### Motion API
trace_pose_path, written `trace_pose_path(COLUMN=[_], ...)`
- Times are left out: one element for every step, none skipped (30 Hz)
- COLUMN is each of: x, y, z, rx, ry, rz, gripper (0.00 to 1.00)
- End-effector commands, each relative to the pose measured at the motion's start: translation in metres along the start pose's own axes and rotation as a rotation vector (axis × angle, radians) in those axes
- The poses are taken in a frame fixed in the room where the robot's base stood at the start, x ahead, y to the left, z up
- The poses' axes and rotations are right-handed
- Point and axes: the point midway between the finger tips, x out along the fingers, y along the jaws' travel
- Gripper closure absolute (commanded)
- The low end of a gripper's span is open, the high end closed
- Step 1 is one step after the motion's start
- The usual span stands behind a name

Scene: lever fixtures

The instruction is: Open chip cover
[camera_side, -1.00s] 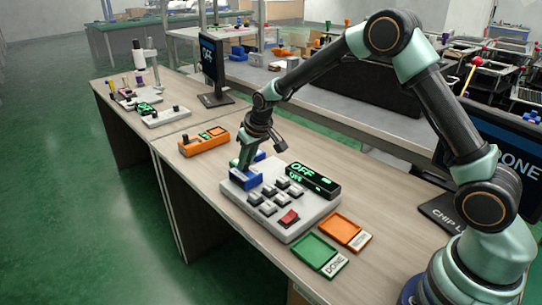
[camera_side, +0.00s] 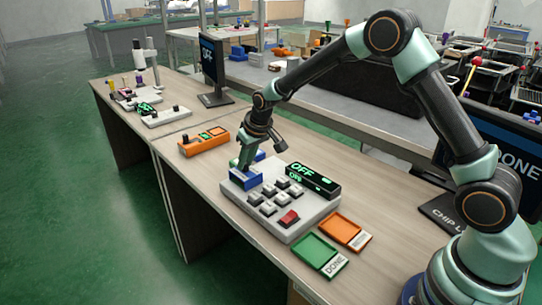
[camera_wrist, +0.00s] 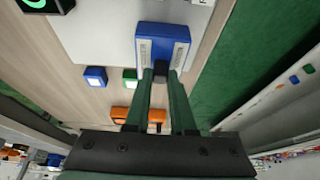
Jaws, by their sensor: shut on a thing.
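The chip cover appears to be the blue block (camera_side: 245,180) at the far left corner of the grey keypad device (camera_side: 290,228). In the wrist view the blue block (camera_wrist: 163,42) has two pale label strips and sits at the device's edge. My gripper (camera_side: 243,163) is at this block from above, its two green fingers (camera_wrist: 162,75) close together at the block's near end. Whether the cover is lifted cannot be told. The device's display (camera_side: 312,180) reads OFF.
A second blue block (camera_side: 260,156) stands just behind. An orange box (camera_side: 204,141) sits further left. Green (camera_side: 318,253) and orange (camera_side: 346,231) trays lie before the device. Small blue (camera_wrist: 95,76) and green (camera_wrist: 130,76) pieces show beside it. The table's front edge is close.

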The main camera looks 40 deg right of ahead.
Motion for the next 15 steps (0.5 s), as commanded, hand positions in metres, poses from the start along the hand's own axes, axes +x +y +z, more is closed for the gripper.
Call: trace_pose_path(x=[-0.001, -0.001, -0.001, -0.001, -0.001, -0.001, -0.001, -0.001, -0.001, -0.001, -0.001, -0.001, -0.001, -0.001, -0.001], y=[0.0, 0.0, 0.0, 0.0, 0.0, 0.0, 0.0, 0.002, 0.006, 0.011, 0.016, 0.025, 0.032, 0.039, 0.048], z=[0.0, 0.0, 0.0, 0.0, 0.0, 0.0, 0.0, 0.0, 0.0, 0.0, 0.0, 0.0, 0.0, 0.0, 0.0], rx=[-0.001, -0.001, -0.001, -0.001, -0.001, -0.001, 0.0, 0.0, 0.001, 0.002, 0.003, 0.004, 0.004, 0.004, 0.004], ry=[-0.002, -0.002, -0.002, -0.002, -0.002, -0.002, -0.002, -0.002, -0.002, -0.002, -0.002, -0.001, -0.001, -0.001, -0.002], rz=[0.0, 0.0, 0.0, 0.0, 0.0, 0.0, 0.0, 0.001, 0.004, 0.007, 0.011, 0.017, 0.022, 0.026, 0.032], gripper=[1.0, 1.0, 1.0, 1.0, 1.0, 1.0, 1.0, 1.0, 1.0, 1.0, 1.0, 1.0, 1.0, 1.0, 1.0])
